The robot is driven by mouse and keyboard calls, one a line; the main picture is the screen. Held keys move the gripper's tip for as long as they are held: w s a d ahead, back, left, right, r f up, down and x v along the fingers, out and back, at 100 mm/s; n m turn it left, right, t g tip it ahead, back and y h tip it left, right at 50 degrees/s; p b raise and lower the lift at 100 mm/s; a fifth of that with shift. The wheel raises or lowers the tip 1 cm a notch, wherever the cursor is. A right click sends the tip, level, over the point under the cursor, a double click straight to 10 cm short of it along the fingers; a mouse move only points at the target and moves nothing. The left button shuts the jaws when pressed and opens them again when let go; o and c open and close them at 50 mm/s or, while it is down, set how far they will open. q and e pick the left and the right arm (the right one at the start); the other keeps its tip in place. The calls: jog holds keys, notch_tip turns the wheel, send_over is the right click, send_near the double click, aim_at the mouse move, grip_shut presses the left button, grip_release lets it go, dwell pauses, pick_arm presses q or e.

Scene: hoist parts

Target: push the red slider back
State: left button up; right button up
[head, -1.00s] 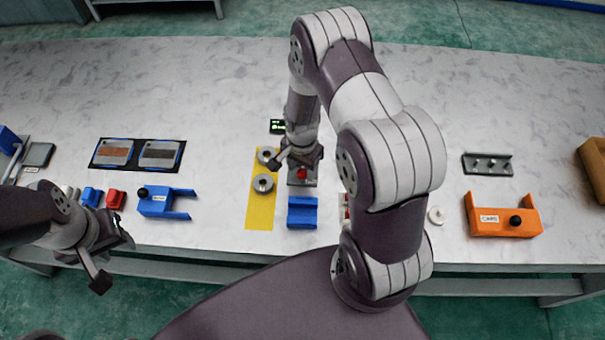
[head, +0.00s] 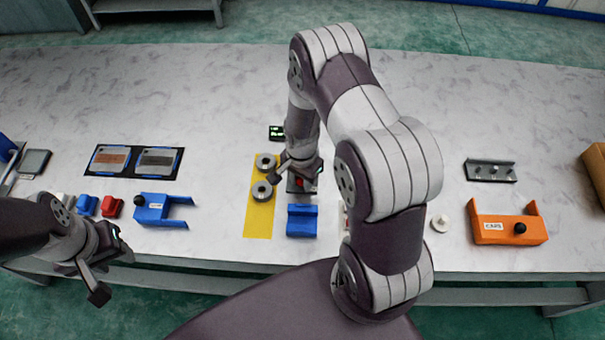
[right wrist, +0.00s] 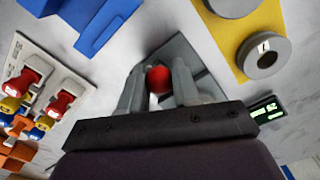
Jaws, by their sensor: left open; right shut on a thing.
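The red slider (head: 299,183) is a small red knob on a dark grey base (head: 308,186) at the middle of the table. In the right wrist view its round red top (right wrist: 159,79) sits between the two grey fingers. My right gripper (right wrist: 159,86) is shut on it from above. In the head view the right gripper (head: 298,176) partly covers the knob and base. My left gripper (head: 111,270) is open and empty over the table's front edge at the left.
A small lit display (head: 277,132) stands just behind the base. A yellow mat (head: 259,222) with grey rings lies to its left, a blue block (head: 302,221) in front. An orange bracket (head: 508,232) stands at the right. The rear table is clear.

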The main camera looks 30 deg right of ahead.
jog(key=shift+w+d, duration=0.3)
jog(key=shift+w, duration=0.15)
dwell(0.6)
jog(key=shift+w, duration=0.15)
dwell(0.6)
jog(key=o, duration=0.7)
jog(key=shift+d, duration=0.1)
jog(key=shift+o, duration=0.2)
notch_tip(320, 180, up, 7)
jog(key=p, duration=0.6)
jog(key=shift+r, duration=0.1)
